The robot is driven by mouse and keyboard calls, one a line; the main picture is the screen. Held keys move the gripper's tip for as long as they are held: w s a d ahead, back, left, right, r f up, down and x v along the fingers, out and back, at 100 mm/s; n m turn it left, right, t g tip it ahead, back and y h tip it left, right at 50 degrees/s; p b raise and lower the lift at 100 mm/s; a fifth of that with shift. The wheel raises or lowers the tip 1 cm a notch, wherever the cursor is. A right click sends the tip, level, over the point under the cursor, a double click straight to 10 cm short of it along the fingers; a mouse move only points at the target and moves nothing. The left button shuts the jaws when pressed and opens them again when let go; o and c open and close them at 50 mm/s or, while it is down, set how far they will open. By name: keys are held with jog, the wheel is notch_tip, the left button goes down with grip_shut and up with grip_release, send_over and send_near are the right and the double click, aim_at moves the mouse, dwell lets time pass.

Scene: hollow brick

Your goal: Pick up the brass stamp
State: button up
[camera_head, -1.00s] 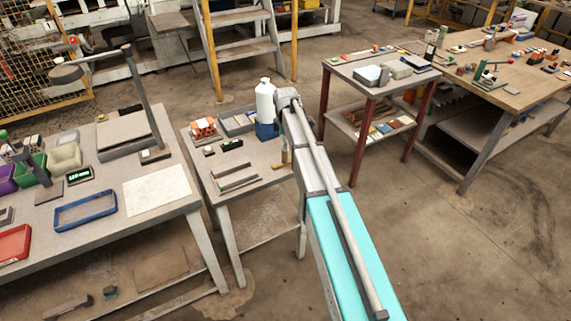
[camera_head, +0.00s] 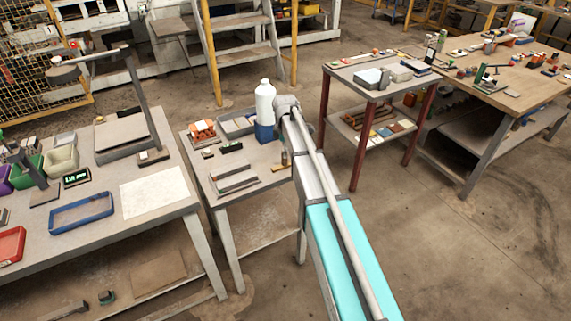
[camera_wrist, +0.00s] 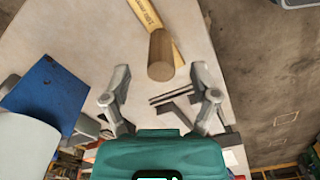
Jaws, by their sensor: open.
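A brown, upright-looking cylinder (camera_wrist: 160,52), which I take to be the brass stamp, stands on the light table top in the wrist view. It lies ahead of and between my gripper's fingers, touching neither. My gripper (camera_wrist: 160,72) is open and empty, with one grey finger on each side. In the head view, a small brown, upright piece (camera_head: 284,158) at the small table's right edge seems to be the same thing. My gripper is hidden there behind my arm.
A yellow ruler (camera_wrist: 153,14) lies just beyond the cylinder. A blue block (camera_wrist: 47,92) and white bottle (camera_wrist: 25,150) stand at left. Dark bars (camera_wrist: 176,93) lie near the right finger. The small table's edge (camera_wrist: 213,50) drops to the floor at right.

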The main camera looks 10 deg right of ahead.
jog(key=shift+a+f+b, duration=0.1)
jog(key=shift+f+b, duration=1.75)
jog(key=shift+f, duration=0.25)
jog(key=shift+c, duration=0.2)
grip_shut()
